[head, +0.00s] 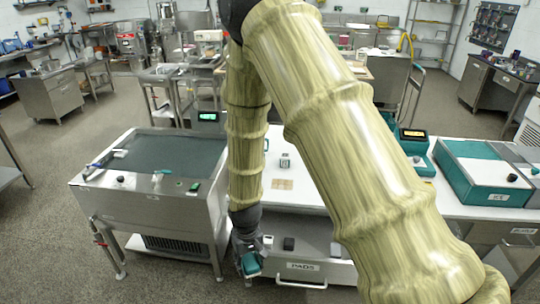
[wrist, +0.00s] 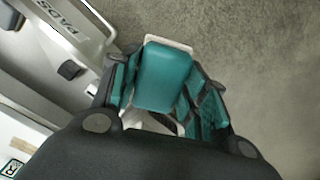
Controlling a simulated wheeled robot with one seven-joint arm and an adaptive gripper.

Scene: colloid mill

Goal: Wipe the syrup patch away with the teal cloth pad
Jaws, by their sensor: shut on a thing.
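My gripper (head: 250,258) is low in front of the white bench, beside the drawer front marked PADS. It is shut on the teal cloth pad (wrist: 164,76), which has a pale edge at its far end. The wrist view shows the pad between the fingers, with grey floor beyond. In the head view the pad (head: 251,264) shows as a small teal block. A tan patch (head: 282,184) lies on the white bench top; it may be the syrup, but I cannot tell for sure.
The PADS drawer (head: 316,268) stands open, with a dark block (head: 289,243) in it. A small labelled block (head: 285,160) stands behind the tan patch. A steel basin table (head: 150,202) is at left. Teal machines (head: 484,172) stand at right. My arm hides part of the bench.

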